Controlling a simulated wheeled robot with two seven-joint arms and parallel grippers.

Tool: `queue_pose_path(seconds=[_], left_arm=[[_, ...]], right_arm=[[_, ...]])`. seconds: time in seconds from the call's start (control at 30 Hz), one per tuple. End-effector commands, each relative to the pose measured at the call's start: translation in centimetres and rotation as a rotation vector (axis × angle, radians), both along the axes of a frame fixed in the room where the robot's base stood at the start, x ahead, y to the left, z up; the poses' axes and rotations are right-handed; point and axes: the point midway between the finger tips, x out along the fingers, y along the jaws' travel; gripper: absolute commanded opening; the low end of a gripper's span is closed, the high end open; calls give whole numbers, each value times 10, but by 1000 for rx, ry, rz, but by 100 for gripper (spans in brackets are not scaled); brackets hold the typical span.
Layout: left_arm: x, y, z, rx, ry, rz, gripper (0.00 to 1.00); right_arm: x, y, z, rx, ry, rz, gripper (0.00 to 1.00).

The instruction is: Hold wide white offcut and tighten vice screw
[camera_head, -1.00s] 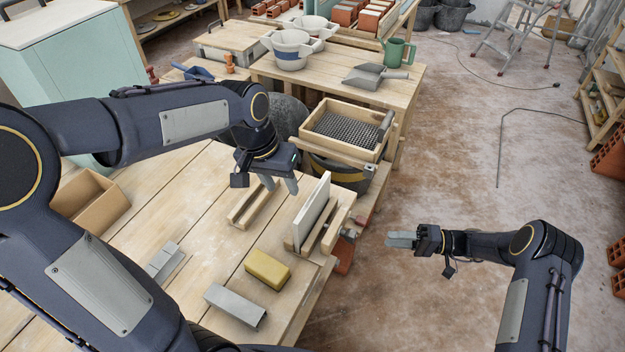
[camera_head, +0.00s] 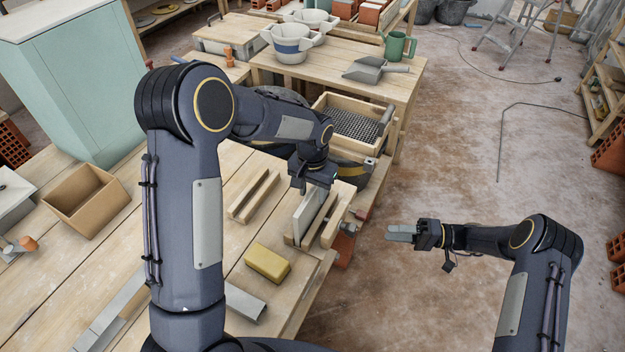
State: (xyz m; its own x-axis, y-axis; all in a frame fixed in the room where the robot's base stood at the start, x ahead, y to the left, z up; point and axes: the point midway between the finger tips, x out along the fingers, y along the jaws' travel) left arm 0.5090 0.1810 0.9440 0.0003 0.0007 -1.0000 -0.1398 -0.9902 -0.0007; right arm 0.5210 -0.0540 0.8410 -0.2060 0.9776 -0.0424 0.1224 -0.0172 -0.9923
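The wide white offcut (camera_head: 309,217) stands upright on edge in the wooden vice (camera_head: 336,222) at the bench's right edge. The vice's metal and red screw parts (camera_head: 350,227) stick out on its right side; their detail is too small to tell. My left gripper (camera_head: 314,186) is at the top edge of the offcut, pointing down. Its fingers overlap the board in view, and I cannot tell whether they grip it. My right gripper (camera_head: 399,233) is over the floor, right of the vice and apart from it, pointing left. Its fingers lie close together, with nothing visible between them.
A yellow block (camera_head: 267,263), a grey metal piece (camera_head: 245,302) and a slotted wooden piece (camera_head: 254,195) lie on the bench. A cardboard box (camera_head: 88,205) sits at left. A sieve box (camera_head: 352,122) stands behind the vice. The floor right of the bench is largely clear.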

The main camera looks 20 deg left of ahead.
Motion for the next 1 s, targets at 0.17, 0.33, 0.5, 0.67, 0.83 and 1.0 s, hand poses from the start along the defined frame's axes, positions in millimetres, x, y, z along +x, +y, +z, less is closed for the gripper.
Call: queue_pose_path(seconds=[0.17,0.33,0.5,0.67,0.83,1.0], left_arm=[[0,1,-14,0,1,1,39],[0,1,-16,0,-1,1,39],[0,0,-16,0,-1,1,34],[0,0,-15,0,-1,1,13],[0,0,-15,0,-1,1,0],[0,0,-15,0,-1,1,0]], right_arm=[[0,0,0,0,0,0,36],[0,0,0,0,0,0,36],[0,0,0,0,0,0,36],[0,0,0,0,0,0,36],[0,0,0,0,0,0,36],[0,0,0,0,0,0,36]])
